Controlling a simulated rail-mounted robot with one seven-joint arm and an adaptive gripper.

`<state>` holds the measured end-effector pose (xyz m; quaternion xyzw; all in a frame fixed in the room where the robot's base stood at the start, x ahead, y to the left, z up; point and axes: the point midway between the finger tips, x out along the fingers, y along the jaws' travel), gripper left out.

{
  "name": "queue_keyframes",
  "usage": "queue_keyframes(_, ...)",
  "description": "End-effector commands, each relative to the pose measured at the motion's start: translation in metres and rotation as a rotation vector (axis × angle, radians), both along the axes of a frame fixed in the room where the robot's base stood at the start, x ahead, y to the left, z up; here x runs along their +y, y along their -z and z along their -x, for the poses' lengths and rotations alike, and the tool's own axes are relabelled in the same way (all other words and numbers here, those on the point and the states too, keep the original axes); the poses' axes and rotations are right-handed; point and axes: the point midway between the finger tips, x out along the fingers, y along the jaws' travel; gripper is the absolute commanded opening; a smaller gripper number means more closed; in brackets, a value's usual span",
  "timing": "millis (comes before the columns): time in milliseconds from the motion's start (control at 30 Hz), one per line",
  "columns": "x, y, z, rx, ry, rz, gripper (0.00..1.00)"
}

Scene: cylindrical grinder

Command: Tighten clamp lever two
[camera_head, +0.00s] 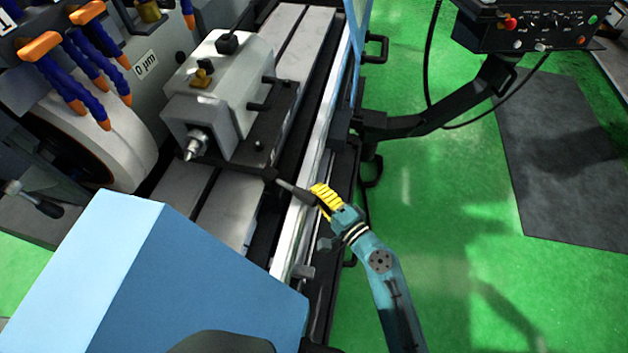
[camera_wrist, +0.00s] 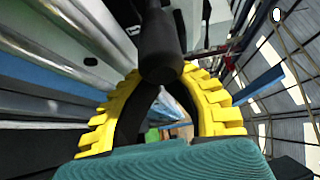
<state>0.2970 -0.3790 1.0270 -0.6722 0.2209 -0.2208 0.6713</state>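A dark clamp lever (camera_head: 291,187) sticks out toward the right from the black base at the front side of the grey tailstock (camera_head: 222,85). My gripper (camera_head: 318,193), with yellow-ridged fingers, is at the lever's outer end. In the wrist view the lever's rounded black handle (camera_wrist: 161,45) comes down between the two fingertips, which close in against its sides. The contact faces are partly hidden behind the handle. Another short black lever (camera_head: 263,104) sits higher on the tailstock's right side. No label shows which lever is number two.
A blue housing (camera_head: 110,270) fills the lower left. The grinding wheel guard and blue-orange coolant hoses (camera_head: 85,75) are at upper left. A control panel (camera_head: 530,25) hangs on a black arm (camera_head: 440,115) at upper right.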

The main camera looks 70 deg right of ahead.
Motion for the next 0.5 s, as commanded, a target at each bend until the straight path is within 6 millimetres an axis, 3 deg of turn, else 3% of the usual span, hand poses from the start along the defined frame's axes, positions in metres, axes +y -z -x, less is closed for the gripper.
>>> queue_keyframes(500, 0.040, 0.001, -0.009, 0.002, -0.009, -0.002, 0.00)
